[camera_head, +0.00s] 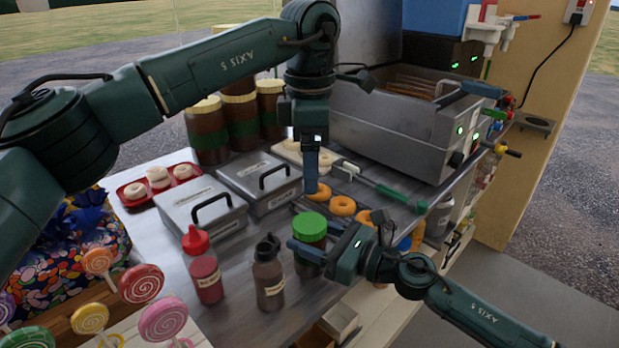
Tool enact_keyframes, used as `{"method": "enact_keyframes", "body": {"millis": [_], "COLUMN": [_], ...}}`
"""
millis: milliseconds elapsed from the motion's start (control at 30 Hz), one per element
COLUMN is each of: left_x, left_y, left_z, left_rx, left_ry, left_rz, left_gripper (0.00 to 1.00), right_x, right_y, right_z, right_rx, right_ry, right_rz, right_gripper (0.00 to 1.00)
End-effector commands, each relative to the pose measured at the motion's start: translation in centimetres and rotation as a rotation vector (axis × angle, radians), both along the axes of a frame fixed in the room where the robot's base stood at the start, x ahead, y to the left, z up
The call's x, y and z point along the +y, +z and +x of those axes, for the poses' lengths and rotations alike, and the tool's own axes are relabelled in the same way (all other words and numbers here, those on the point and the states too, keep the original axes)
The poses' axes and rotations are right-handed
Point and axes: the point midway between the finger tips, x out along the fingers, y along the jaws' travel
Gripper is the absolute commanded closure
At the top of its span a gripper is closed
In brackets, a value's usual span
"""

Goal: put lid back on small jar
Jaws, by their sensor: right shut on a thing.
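A small dark jar (308,270) stands on the metal counter near its front edge. A green lid (310,224) sits on top of it and looks level; I cannot tell whether it is seated tightly. My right gripper (306,250) comes in from the right and is shut on the jar's body, below the lid, with a finger across the jar's near side. My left gripper (311,188) points down behind the jar and above it in the picture, close to the ring doughnuts (342,205). Its fingers show edge-on, so their opening is hidden.
A red sauce bottle (206,278) and a brown bottle (269,283) stand left of the jar. Two lidded metal boxes (202,208) lie behind them. Large brown jars (207,138) and a fryer (405,125) stand at the back. Lollipops (141,284) are at front left.

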Motion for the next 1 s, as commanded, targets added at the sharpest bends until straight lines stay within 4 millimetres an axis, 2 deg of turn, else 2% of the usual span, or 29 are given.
{"method": "enact_keyframes", "body": {"millis": [300,333,600,633,867,1000], "left_x": [0.0,0.0,0.01,0.0,0.01,0.01], "left_y": [0.35,0.35,0.32,0.31,0.29,0.05], "left_z": [0.0,0.0,0.0,0.0,0.01,0.01], "left_rx": [0.0,0.0,0.0,0.0,0.0,0.0], "left_ry": [0.0,0.0,0.0,0.0,0.0,0.0], "left_rz": [0.0,0.0,0.0,0.0,0.0,0.0], "left_gripper": [0.18,0.18,0.18,0.18,0.18,0.18], "right_x": [-0.01,-0.01,0.0,0.0,-0.05,-0.93], "right_y": [-0.01,-0.01,0.0,0.0,-0.02,-0.13], "right_z": [-0.01,-0.01,0.0,0.0,-0.03,-0.47], "right_rx": [0.0,0.0,0.0,0.0,0.0,0.0], "right_ry": [0.0,0.0,0.0,0.0,0.0,-0.001], "right_rz": [0.0,0.0,0.0,0.0,0.0,0.0], "right_gripper": [1.0,0.45,0.23,0.21,0.2,0.2]}}
